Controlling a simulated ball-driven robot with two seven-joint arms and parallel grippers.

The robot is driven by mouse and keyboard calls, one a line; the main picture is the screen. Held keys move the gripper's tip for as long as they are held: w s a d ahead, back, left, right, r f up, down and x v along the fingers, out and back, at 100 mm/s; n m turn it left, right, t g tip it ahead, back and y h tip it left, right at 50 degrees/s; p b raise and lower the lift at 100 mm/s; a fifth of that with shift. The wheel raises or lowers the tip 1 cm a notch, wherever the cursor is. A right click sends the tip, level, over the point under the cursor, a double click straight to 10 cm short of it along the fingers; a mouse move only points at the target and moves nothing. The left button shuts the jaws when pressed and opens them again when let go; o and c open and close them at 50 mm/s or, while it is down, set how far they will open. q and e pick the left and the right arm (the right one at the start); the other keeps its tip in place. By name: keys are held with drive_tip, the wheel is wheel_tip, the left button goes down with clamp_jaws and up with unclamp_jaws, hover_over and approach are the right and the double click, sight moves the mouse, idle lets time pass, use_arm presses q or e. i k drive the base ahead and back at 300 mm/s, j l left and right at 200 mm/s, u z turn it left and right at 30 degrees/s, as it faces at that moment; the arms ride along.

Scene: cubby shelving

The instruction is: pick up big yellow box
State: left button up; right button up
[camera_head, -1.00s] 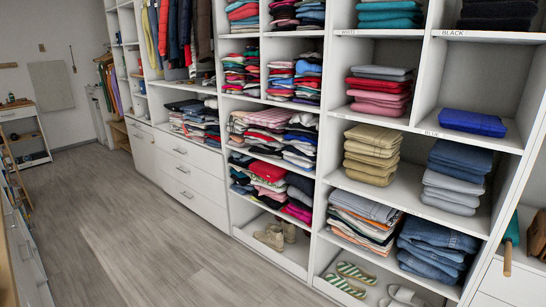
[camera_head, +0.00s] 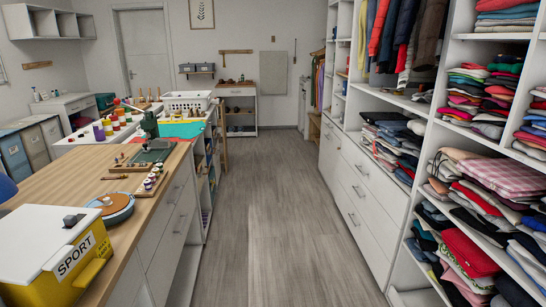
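A big yellow box (camera_head: 93,274) with a white lid and a white label reading SPORT stands on the wooden counter at the lower left. Its left and lower parts are cut off by the picture edge. A small grey object (camera_head: 72,221) sits on its lid. Neither of my grippers shows in the head view.
Clothes shelving (camera_head: 404,205) lines the right. The grey floor aisle (camera_head: 265,215) between is clear.

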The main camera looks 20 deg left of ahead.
sight(63, 287)
drive_tip(key=i+u, duration=0.25)
drive_tip(key=u, duration=0.15)
drive_tip(key=i+l+u, duration=0.2)
drive_tip(key=u, duration=0.25)
drive_tip(key=i+l+u, duration=0.2)
drive_tip(key=u, duration=0.2)
drive_tip(key=i+l+u, duration=0.2)
drive_tip(key=u, duration=0.2)
drive_tip(key=i+l+u, duration=0.1)
drive_tip(key=l+u, duration=0.35)
drive_tip(key=j, duration=0.05)
